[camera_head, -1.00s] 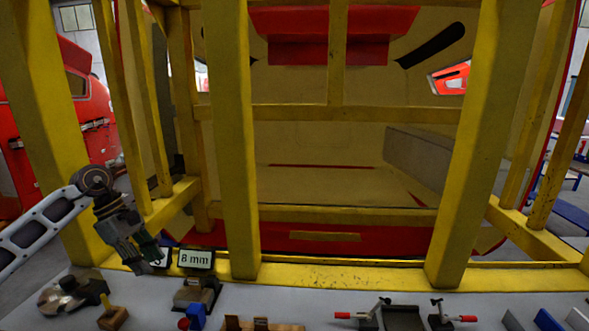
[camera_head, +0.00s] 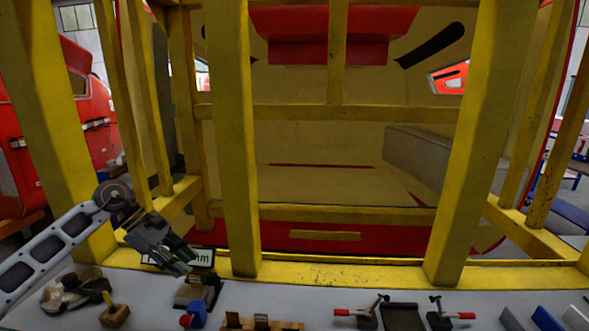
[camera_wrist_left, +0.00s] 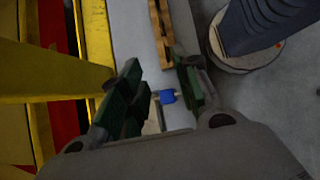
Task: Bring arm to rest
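My left arm comes in from the left in the head view. My left gripper (camera_head: 184,262) hangs above the grey worktop (camera_head: 245,297), tilted down and to the right. It partly covers a small sign (camera_head: 204,257) on which "mm" shows. In the left wrist view the green-padded fingers of the left gripper (camera_wrist_left: 165,90) stand apart with nothing held between them. A blue piece (camera_wrist_left: 165,97) shows in the gap, lower down at the worktop. My right gripper is in neither view.
Yellow frame posts (camera_head: 238,150) rise behind the worktop. A wooden block with a yellow handle (camera_head: 115,314), a wooden rack (camera_head: 262,324), red-handled clamps (camera_head: 366,317), a dark tray (camera_head: 403,317) and blue blocks (camera_head: 547,319) stand along the worktop.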

